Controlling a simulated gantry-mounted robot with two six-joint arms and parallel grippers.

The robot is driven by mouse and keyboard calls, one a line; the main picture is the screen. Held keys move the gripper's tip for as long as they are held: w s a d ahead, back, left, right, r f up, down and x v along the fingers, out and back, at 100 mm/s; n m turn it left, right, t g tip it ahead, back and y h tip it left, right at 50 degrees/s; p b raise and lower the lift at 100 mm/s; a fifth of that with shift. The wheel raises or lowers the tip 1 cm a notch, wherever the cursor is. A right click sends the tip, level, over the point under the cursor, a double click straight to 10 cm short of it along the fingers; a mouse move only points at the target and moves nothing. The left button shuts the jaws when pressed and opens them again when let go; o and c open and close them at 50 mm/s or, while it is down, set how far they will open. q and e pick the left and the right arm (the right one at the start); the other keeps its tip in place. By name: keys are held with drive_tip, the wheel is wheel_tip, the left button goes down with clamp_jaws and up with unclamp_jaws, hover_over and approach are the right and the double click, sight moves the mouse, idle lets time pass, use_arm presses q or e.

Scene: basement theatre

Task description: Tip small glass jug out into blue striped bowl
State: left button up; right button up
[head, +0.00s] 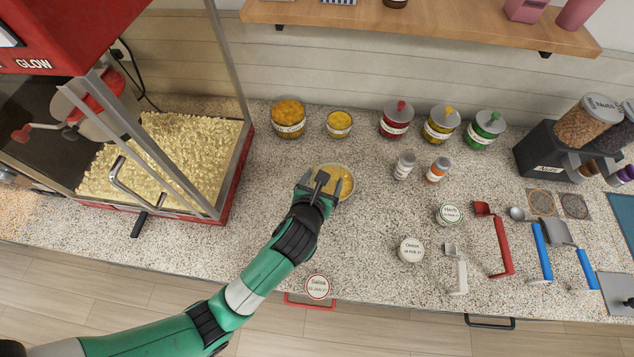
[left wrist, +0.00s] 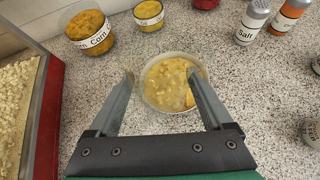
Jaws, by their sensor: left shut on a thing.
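A round clear glass vessel with yellow contents (head: 345,178) is at my left gripper (head: 321,186) in the head view. In the left wrist view the vessel (left wrist: 172,84) sits between the two fingers of my left gripper (left wrist: 160,75), which is shut on it. It looks upright, on or just above the speckled counter. It may be the small glass jug; I see no handle or spout. No blue striped bowl can be made out. A blue-and-white patterned thing (head: 338,2) on the shelf is cut off by the top edge. My right gripper is not in view.
A red popcorn machine (head: 232,185) stands on the left. Jars of yellow food (head: 288,118), lidded jars (head: 441,123) and shakers (head: 404,166) stand behind. Scoops (head: 501,245) and dispensers (head: 588,122) are on the right. The counter (head: 375,225) right of my arm has free room.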

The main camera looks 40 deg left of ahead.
use_arm(q)
drive_tip(key=shift+w+f+t+b, duration=0.15)
drive_tip(key=shift+f+t+b, duration=0.4)
drive_tip(key=shift+b, duration=0.3)
drive_tip(key=shift+w+r+t+b, duration=0.15)
drive_tip(key=shift+r+t+b, duration=0.1)
drive_tip(key=shift+t+b, duration=0.4)
drive_tip(key=shift+n, duration=0.3)
